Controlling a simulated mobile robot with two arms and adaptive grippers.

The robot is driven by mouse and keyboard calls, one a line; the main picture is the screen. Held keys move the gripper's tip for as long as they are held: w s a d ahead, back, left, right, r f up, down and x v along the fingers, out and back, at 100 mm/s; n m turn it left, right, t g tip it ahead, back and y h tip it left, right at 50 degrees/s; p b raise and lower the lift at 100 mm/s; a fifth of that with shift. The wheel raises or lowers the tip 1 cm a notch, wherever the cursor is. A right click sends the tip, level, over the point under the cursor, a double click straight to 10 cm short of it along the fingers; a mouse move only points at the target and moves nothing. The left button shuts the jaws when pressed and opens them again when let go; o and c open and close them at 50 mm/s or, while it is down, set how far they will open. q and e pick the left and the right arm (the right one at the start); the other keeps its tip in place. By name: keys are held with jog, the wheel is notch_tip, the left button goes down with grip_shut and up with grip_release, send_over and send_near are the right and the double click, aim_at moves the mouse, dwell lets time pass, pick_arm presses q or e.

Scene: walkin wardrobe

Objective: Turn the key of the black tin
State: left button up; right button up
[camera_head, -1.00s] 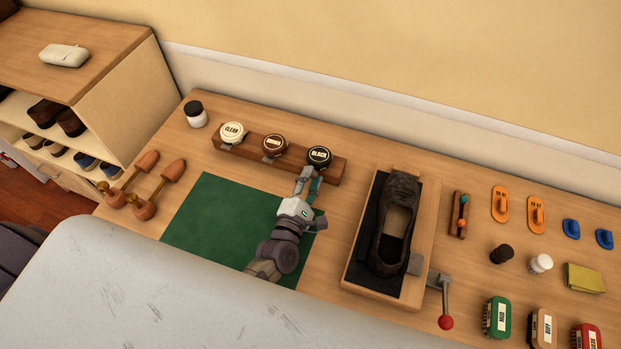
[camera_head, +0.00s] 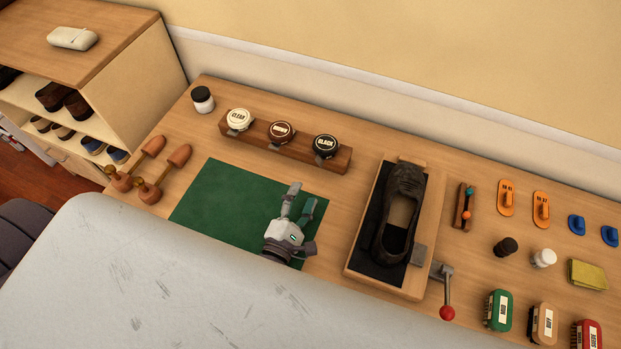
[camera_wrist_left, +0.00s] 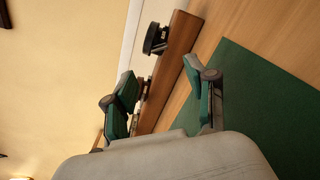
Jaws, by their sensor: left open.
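The black tin (camera_head: 326,143) sits at the right end of a wooden rack (camera_head: 262,143), with its small grey key (camera_head: 320,160) at its front edge. In the left wrist view the black tin (camera_wrist_left: 156,39) shows side-on at the top of the rack, beyond the fingers. My left gripper (camera_head: 301,197) is open and empty over the green mat (camera_head: 215,207), in front of the rack and apart from the tin. Its two spread fingers (camera_wrist_left: 163,85) show in the left wrist view. My right gripper is not in view.
A black shoe (camera_head: 404,190) lies on a holder to the right, with a red-knobbed lever (camera_head: 447,312). Wooden shoe trees (camera_head: 150,192) lie left. The green mat is otherwise bare.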

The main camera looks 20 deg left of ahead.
pick_arm(q)
jog(key=shift+s, duration=1.4)
